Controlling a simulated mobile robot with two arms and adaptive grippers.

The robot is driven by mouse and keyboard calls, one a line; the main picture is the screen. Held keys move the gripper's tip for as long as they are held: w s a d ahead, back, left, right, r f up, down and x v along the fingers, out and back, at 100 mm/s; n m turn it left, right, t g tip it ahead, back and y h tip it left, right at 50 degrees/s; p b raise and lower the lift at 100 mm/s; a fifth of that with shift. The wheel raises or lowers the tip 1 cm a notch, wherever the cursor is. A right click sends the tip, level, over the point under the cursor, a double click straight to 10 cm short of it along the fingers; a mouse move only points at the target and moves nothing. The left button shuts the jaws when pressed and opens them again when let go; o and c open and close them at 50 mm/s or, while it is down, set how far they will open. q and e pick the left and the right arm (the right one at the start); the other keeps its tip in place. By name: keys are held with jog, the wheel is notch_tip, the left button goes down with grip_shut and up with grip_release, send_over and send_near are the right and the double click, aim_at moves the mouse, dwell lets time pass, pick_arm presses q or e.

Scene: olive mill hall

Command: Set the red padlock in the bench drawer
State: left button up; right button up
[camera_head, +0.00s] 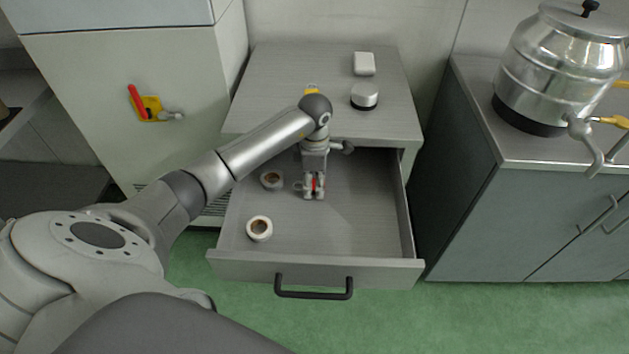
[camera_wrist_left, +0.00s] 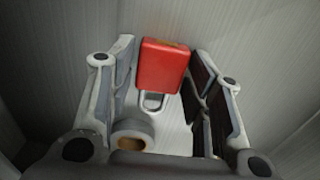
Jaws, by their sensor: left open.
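The bench drawer (camera_head: 355,222) is pulled out below the grey bench top. My left gripper (camera_head: 314,190) reaches down into it and is open. The red padlock (camera_wrist_left: 163,66) sits between its spread fingers in the left wrist view, with its metal shackle (camera_wrist_left: 152,102) toward the camera. Some gap shows on the finger sides. In the head view only a little of the padlock's red shows between the fingers. I cannot tell for sure whether it rests on the drawer floor. My right gripper is not in view.
Two pale rolls, one nearer the front (camera_head: 259,229) and one farther back (camera_head: 271,179), lie in the drawer's left part. Its right part is clear. A white box (camera_head: 364,64) and a round white-and-black object (camera_head: 364,96) are on the bench top. A metal vessel (camera_head: 550,70) stands right.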

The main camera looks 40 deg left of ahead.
aim_at(314, 184)
pick_arm(q)
jog(key=shift+r, duration=0.1)
jog(key=shift+r, duration=0.2)
notch_tip(314, 184, up, 12)
jog(key=b, duration=0.1)
jog(key=shift+f, duration=0.15)
dwell(0.3)
